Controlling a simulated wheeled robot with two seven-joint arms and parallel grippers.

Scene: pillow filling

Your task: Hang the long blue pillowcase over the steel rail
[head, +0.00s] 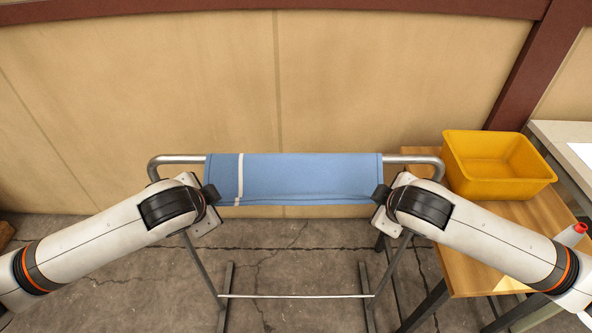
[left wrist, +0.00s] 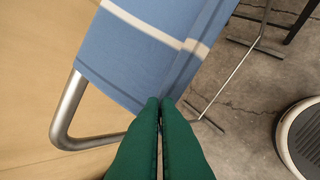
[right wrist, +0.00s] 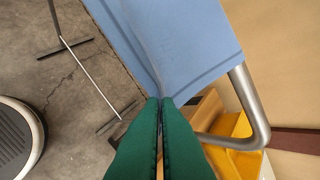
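The long blue pillowcase (head: 300,178) with a white stripe near its left end lies across the steel rail (head: 180,159). Its near part hangs in front of the rail, and the rail's bare ends show at both sides. My left gripper (head: 213,194) is at the pillowcase's near left corner. In the left wrist view its green fingers (left wrist: 160,103) are closed on the cloth's edge. My right gripper (head: 380,196) is at the near right corner. In the right wrist view its fingers (right wrist: 160,102) are closed on the edge there. How far the cloth hangs behind the rail is hidden.
A yellow bin (head: 490,165) stands on a wooden table (head: 478,235) at the right, close to the rail's right end. The rail's stand legs (head: 228,290) reach the cracked floor. A tan wall (head: 200,80) rises behind.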

